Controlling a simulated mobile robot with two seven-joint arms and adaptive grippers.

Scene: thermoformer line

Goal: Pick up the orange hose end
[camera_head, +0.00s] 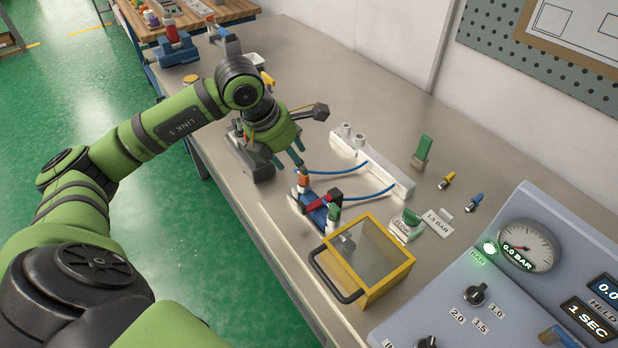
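The orange hose end (304,178) stands upright in a blue holder (318,216) on the bench, with a blue hose beside it. My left gripper (291,165) points down just above and to the left of the orange hose end. Its teal fingers look apart, with nothing visibly held. I cannot tell whether its fingertip touches the orange end. My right gripper is not in view.
A white block (372,165) lies behind the holder, with blue hoses running toward it. A yellow-framed box (385,287) with a black handle stands close in front. A control panel (530,290) fills the lower right.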

